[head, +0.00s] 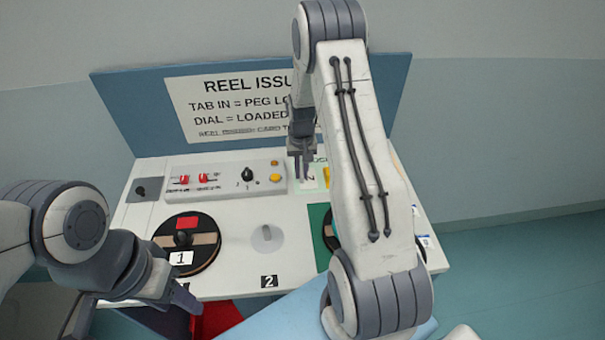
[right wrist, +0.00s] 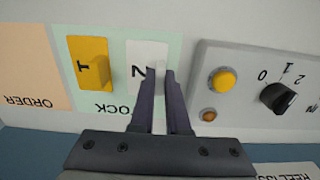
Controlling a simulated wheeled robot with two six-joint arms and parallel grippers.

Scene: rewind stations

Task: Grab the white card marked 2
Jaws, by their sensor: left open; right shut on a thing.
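The white card marked 2 (right wrist: 147,52) stands in the pale green panel beside the yellow card marked 1 (right wrist: 88,62) in the right wrist view. My right gripper (right wrist: 159,74) is shut on the white card, its two fingers close together over the card's lower part. In the head view the white card (head: 309,181) is at the back of the table, and my right gripper (head: 301,176) reaches down to it, partly hidden by my arm. My left gripper (head: 183,306) is open and empty near the table's front left edge.
A reel marked 1 (head: 205,256) lies on the white table (head: 232,282), with an empty grey peg (head: 266,238) beside it. A control box (head: 222,179) with red switches, a knob and amber buttons stands behind, under a sign board (head: 135,100). My right arm hides the table's right part.

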